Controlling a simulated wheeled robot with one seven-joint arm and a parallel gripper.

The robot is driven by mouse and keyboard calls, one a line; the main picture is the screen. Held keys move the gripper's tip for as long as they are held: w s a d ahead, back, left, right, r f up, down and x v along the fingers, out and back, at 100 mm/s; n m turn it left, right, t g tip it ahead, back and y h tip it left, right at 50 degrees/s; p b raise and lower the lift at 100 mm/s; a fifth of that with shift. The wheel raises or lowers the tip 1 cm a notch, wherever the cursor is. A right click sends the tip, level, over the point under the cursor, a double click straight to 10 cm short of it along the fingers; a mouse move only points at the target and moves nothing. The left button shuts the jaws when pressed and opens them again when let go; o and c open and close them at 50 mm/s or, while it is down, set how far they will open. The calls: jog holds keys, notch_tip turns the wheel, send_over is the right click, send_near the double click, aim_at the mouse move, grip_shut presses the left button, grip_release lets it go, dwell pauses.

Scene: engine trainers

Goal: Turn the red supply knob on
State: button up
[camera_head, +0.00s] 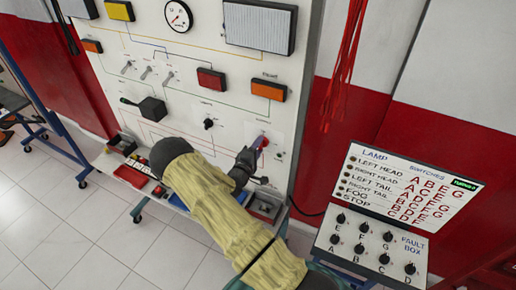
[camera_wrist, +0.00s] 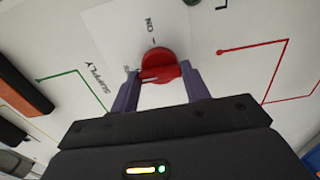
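The red supply knob (camera_wrist: 158,66) sits on the white panel in the wrist view, under a printed "ON" mark and beside the word "SUPPLY". In the head view the knob (camera_head: 262,141) shows small at the panel's lower right. My gripper (camera_wrist: 160,82) is at the knob, with one finger on each side of it. The fingers are spread about as wide as the knob. I cannot tell whether they touch it or press on it. In the head view my gripper (camera_head: 250,158) partly covers the area around the knob.
The white trainer panel (camera_head: 215,110) carries lamps, a gauge, toggle switches and a black knob (camera_head: 208,124). A tray ledge with small parts runs below it. A fault box (camera_head: 375,245) with several black knobs stands at the right. Red cables (camera_head: 345,65) hang beside the panel.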

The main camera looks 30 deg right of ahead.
jog(key=shift+f+m+b, duration=0.15)
jog(key=shift+m+b, duration=0.15)
jog(key=shift+b, duration=0.25)
jog(key=m+b, duration=0.2)
jog(key=b, duration=0.1)
jog(key=shift+f, duration=0.2)
jog(key=m+b, duration=0.6)
jog(key=b, duration=0.2)
jog(key=shift+f+b, duration=0.1)
jog(key=shift+b, duration=0.2)
jog(key=m+b, duration=0.5)
jog(key=b, duration=0.2)
jog(key=shift+m, duration=0.4)
jog(key=m+b, duration=0.1)
jog(key=b, duration=0.1)
jog(key=m+b, duration=0.2)
jog(key=shift+r+m, duration=0.2)
jog(key=shift+m, duration=0.1)
jog(key=o, duration=1)
jog(key=shift+r, duration=0.15)
